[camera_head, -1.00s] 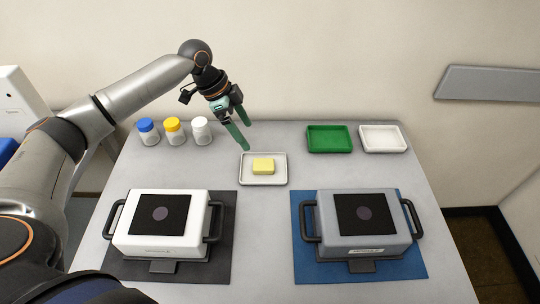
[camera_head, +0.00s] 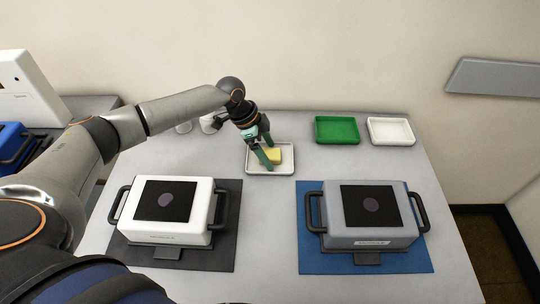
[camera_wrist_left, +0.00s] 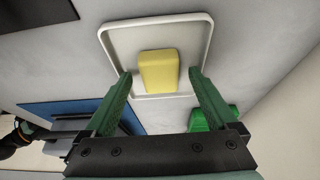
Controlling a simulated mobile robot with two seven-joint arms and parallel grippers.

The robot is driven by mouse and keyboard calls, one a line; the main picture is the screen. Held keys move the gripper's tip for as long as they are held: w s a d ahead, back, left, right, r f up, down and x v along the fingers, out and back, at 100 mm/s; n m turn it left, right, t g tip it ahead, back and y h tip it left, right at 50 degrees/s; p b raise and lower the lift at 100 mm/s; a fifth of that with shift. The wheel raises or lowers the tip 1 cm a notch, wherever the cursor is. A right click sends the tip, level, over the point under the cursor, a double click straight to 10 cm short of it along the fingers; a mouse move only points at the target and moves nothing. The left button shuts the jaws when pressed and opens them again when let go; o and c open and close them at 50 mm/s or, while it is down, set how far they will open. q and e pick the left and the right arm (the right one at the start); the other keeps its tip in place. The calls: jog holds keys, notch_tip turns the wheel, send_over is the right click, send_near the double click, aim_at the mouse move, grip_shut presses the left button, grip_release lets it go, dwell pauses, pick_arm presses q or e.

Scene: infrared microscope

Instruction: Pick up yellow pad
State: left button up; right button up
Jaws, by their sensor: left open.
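The yellow pad (camera_head: 274,155) lies in a small white tray (camera_head: 285,170) near the middle of the table. In the left wrist view the yellow pad (camera_wrist_left: 158,71) shows whole inside the tray (camera_wrist_left: 113,48), ahead of the fingertips. My left gripper (camera_head: 268,157) is open, with its fingers over the tray close to the pad and partly in front of it in the head view. In the wrist view my left gripper (camera_wrist_left: 160,80) has its fingers apart with nothing between them but the view of the pad beyond. My right gripper is not in view.
A green tray (camera_head: 337,130) and a white tray (camera_head: 391,131) stand at the back right. A white device (camera_head: 165,236) on a dark mat and a grey device (camera_head: 372,236) on a blue mat stand in front. White bottles (camera_head: 207,124) are partly hidden behind my left arm.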

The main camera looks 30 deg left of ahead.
pick_arm(q)
jog(key=shift+c, duration=0.3)
jog(key=c, duration=1.4)
